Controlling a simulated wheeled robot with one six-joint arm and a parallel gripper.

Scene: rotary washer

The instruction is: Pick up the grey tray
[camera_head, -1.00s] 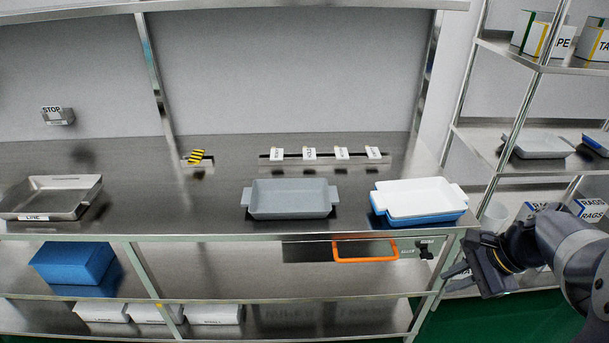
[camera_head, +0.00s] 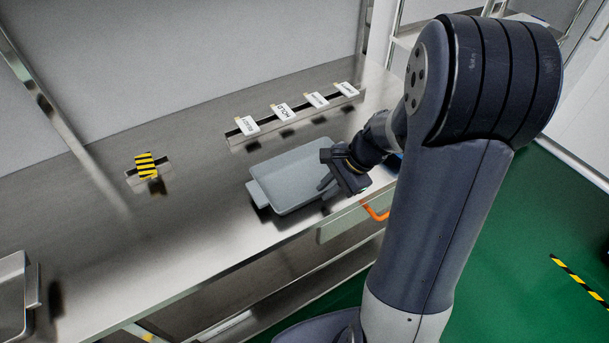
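The grey tray (camera_head: 290,178) sits on the steel bench, a shallow rectangle with a tab handle at its left end. My gripper (camera_head: 328,186) is at the tray's right end, with its fingers pointing left over or beside that end. The gripper body and my arm hide the tray's right handle. I cannot tell whether the fingers touch the tray or how far apart they are.
A rack with several white labels (camera_head: 283,113) stands behind the tray. A yellow-black striped block (camera_head: 147,166) is to the left, and a steel tray (camera_head: 14,300) is at the far left. An orange handle (camera_head: 376,212) is below the bench edge. Bare bench (camera_head: 190,225) lies left of the tray.

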